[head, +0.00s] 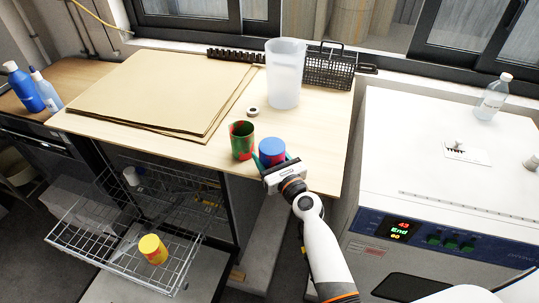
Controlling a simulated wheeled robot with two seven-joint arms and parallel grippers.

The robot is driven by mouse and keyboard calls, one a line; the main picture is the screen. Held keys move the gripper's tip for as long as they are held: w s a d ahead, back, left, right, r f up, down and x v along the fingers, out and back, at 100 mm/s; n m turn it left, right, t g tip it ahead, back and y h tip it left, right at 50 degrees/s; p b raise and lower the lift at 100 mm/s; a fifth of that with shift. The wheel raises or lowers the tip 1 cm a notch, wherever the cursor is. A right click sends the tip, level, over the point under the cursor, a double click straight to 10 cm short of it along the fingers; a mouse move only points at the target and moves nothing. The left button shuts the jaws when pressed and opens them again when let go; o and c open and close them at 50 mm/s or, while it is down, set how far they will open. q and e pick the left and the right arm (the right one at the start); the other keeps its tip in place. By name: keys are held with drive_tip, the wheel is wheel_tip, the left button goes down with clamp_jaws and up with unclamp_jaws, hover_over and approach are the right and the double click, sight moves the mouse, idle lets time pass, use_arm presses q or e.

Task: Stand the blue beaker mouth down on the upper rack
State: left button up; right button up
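The blue beaker (271,146) with red patches is near the front edge of the wooden table. Its upper face looks flat and closed. The wire rack (98,262), apparently the upper one, is pulled out of the open dishwasher at lower left. A yellow beaker (152,249) stands on it, closed end up.
A green and red beaker (242,141) stands mouth up just left of the blue one. A tall translucent container (285,75), a small white ring (253,111) and brown boards (150,92) are on the table. The oven (440,170) stands at right. The rack has bare wire areas.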

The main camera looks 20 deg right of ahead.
drive_tip(key=shift+f, duration=0.1)
idle(0.3)
drive_tip(key=o, duration=1)
drive_tip(key=shift+o, duration=0.2)
drive_tip(key=s+d+b, duration=0.1)
drive_tip(key=s+d, duration=0.1)
drive_tip(key=s, duration=1)
drive_tip(key=shift+d, duration=0.15)
